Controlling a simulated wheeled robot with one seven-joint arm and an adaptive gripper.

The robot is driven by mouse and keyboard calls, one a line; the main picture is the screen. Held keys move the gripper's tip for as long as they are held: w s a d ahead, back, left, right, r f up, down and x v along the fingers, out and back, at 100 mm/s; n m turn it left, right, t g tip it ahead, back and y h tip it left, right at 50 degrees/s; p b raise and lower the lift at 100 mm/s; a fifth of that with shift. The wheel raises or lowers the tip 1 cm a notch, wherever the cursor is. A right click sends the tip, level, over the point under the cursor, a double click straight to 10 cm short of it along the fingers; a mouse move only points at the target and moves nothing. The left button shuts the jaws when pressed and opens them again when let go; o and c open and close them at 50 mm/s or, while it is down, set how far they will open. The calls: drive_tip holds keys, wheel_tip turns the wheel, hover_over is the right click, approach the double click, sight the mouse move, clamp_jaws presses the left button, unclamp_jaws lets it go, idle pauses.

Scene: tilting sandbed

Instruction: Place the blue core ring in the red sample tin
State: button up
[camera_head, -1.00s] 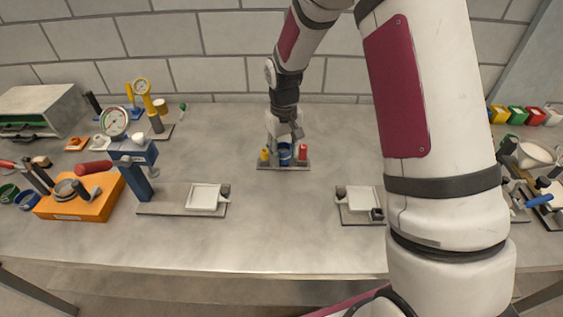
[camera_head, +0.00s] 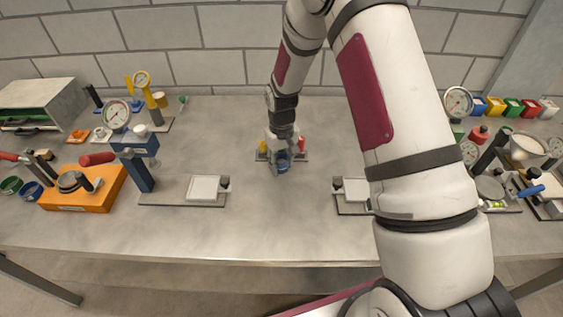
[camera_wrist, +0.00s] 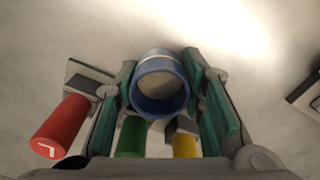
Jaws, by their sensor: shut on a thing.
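My gripper (camera_wrist: 163,100) is shut on the blue core ring (camera_wrist: 160,108), a short blue cylinder with a pale band and an open middle, held between green finger pads. In the head view the blue ring (camera_head: 283,168) is in my gripper (camera_head: 281,160), in front of the small rack. It appears raised off the bench. A red tin stands among the several small tins at the back right (camera_head: 529,107); I cannot tell whether it is the sample tin.
The small rack (camera_head: 262,156) holds yellow, green and red cylinders. A flat plate with a white pan (camera_head: 204,188) lies at left, and another white pan (camera_head: 357,190) at right. An orange box (camera_head: 80,196) stands far left. The front middle of the bench is clear.

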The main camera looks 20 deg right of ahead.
drive_tip(key=shift+f, duration=0.25)
drive_tip(key=o, duration=0.6)
drive_tip(key=shift+f, duration=0.1)
